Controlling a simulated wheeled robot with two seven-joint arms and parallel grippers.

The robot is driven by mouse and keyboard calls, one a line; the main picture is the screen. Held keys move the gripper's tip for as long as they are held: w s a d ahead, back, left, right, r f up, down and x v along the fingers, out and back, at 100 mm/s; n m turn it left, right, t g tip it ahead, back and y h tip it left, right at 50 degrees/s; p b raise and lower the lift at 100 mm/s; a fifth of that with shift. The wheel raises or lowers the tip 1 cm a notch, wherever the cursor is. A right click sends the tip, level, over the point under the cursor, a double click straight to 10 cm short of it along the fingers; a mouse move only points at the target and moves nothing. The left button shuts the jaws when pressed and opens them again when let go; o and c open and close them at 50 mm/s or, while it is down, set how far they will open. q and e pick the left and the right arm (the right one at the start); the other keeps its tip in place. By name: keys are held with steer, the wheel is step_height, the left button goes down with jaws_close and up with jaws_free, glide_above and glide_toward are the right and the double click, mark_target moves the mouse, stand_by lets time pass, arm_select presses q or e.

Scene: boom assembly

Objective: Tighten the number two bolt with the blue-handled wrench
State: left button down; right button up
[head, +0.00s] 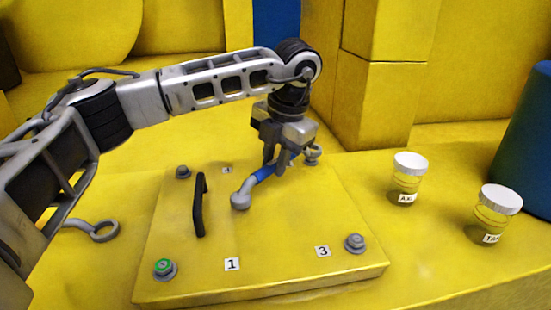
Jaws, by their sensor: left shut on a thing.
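My left gripper (276,163) is shut on the blue handle of the blue-handled wrench (264,174), low over the back right part of the yellow panel. The wrench's grey near end (240,199) points to the front left. Its far end runs behind the fingers toward the back right bolt (312,155); I cannot tell whether it sits around that bolt. No number two label is visible. Labels 1 (232,264) and 3 (323,251) show at the front. My right gripper is not in view.
The yellow panel (285,278) also carries a black handle (200,205), a front left bolt with a green ring (164,267), a back left bolt (183,172) and a front right bolt (355,243). A grey wrench (103,231) lies left. Two lidded jars (408,180) (495,213) stand right.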

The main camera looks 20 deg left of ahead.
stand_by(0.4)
arm_select(q)
steer(key=shift+f+b, duration=0.5)
steer(key=shift+f, duration=0.1)
steer(key=shift+f+b, duration=0.3)
steer(key=shift+f, duration=0.1)
steer(key=shift+a, duration=0.1)
stand_by(0.3)
steer(key=shift+w+a+m, duration=0.1)
steer(key=shift+a+m, duration=0.2)
stand_by(0.3)
steer(key=shift+w+a+m, duration=0.15)
steer(key=shift+a+m, duration=0.25)
